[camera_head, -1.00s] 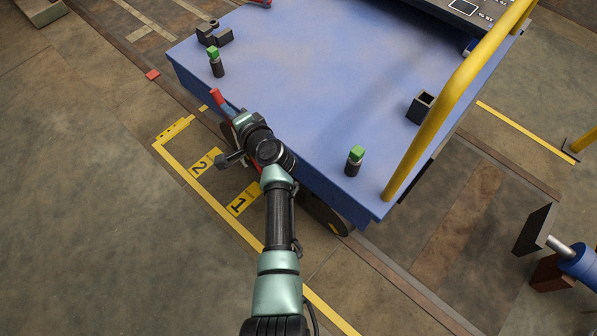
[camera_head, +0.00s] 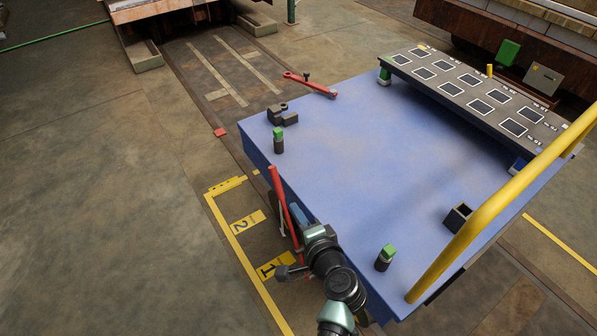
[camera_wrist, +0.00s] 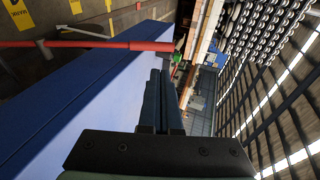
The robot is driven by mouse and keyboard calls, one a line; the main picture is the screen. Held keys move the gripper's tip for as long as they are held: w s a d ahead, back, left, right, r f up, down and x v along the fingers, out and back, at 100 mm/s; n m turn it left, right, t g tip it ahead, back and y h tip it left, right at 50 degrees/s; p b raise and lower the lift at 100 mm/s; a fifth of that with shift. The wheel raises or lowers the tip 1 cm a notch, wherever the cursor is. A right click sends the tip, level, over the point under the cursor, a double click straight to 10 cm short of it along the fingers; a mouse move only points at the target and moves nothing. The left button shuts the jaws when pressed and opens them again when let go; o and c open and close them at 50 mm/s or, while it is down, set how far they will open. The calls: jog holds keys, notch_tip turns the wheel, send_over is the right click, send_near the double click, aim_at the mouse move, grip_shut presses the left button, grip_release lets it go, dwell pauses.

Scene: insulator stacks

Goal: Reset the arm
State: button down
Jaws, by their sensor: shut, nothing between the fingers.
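My arm comes in from the bottom of the head view and reaches to the near left edge of the blue cart (camera_head: 350,150). My gripper (camera_head: 297,213) is partly hidden there by the wrist. In the wrist view my gripper (camera_wrist: 160,75) has its two dark fingers together, with nothing between them. A long red-handled bar (camera_head: 281,200) shows beside the gripper at the cart's edge. In the wrist view the red bar (camera_wrist: 90,44) crosses beyond the fingertips; I cannot tell what supports it.
On the cart are green-topped posts (camera_head: 278,141) (camera_head: 383,258), a dark block (camera_head: 282,115), a red wrench (camera_head: 310,84), an open black box (camera_head: 457,217) and a panel of framed squares (camera_head: 470,90). A yellow rail (camera_head: 500,205) borders the right side. The cart's middle is clear.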

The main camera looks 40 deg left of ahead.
jog(key=shift+s+d, duration=0.1)
jog(key=shift+d, duration=0.1)
dwell(0.4)
jog(key=w+d+r+n+t+h, duration=0.1)
jog(key=w+d+r+n+t, duration=0.2)
jog(key=r, duration=0.8)
jog(key=w+d+r+n+t+h, duration=0.1)
jog(key=w+d+r+t, duration=0.3)
jog(key=r, duration=0.8)
jog(key=w+d+r+n+t+h, duration=0.1)
jog(key=w+d+r+n+t, duration=0.3)
jog(key=r, duration=0.7)
jog(key=s+d+r+m+t+h, duration=0.1)
jog(key=s+d+r+t+h, duration=0.2)
jog(key=s+d+r, duration=0.5)
jog(key=s+d+r+m+t+h+p, duration=0.1)
jog(key=s+d+r+t+h, duration=0.3)
jog(key=r, duration=0.8)
jog(key=s+d+r+m+t+h, duration=0.1)
jog(key=s+d+r+t+h, duration=0.15)
jog(key=s+r, duration=0.65)
notch_tip(320, 180, up, 29)
jog(key=w+p, duration=0.2)
jog(key=p, duration=2.7)
jog(key=shift+w+n+y, duration=0.15)
jog(key=shift+n+y, duration=0.15)
jog(key=shift+y, duration=0.05)
jog(key=shift+f+g, duration=0.2)
jog(key=shift+g, duration=0.05)
